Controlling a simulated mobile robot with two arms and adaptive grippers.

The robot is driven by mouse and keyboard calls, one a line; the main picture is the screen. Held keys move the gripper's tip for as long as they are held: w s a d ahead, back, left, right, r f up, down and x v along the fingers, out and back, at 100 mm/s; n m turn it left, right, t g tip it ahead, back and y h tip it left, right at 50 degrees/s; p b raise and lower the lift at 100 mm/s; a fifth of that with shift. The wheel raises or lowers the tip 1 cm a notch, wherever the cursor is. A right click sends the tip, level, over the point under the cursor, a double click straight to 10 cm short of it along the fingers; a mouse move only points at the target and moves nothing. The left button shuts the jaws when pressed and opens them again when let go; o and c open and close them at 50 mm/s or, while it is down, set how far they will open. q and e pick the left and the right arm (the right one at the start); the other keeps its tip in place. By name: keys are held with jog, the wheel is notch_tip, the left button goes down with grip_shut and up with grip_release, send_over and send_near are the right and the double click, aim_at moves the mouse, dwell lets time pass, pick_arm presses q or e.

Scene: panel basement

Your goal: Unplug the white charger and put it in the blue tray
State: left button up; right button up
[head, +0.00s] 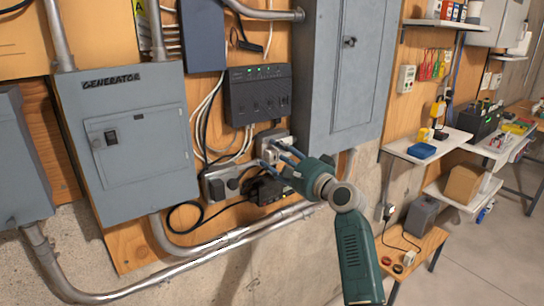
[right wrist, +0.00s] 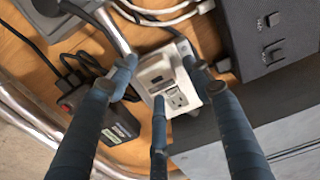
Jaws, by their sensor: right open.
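The white charger (right wrist: 156,74) sits on a white outlet (right wrist: 178,99) on the wooden panel; one socket beside it is bare. In the head view the charger (head: 267,150) is partly hidden by my right gripper (head: 277,152). In the right wrist view my right gripper (right wrist: 159,80) is open, its blue fingers spread around the charger's sides; I cannot tell whether they touch it. The blue tray (head: 422,151) lies on a white wall shelf to the right. My left gripper is not in view.
A black adapter (head: 265,190) and cables sit just below the outlet. A black unit with green lights (head: 258,94) is above. Grey cabinets (head: 345,75) and the generator box (head: 125,140) flank the spot. Metal conduit (head: 240,243) runs below. The white shelf (head: 450,143) also holds a yellow item.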

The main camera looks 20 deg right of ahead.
dwell(0.8)
jog(key=shift+r, duration=0.1)
jog(key=c, duration=1.1)
grip_shut()
jog(key=shift+p+v, duration=0.8)
jog(key=shift+v, duration=0.45)
jog(key=shift+p+v, duration=0.75)
jog(key=shift+v, duration=1.05)
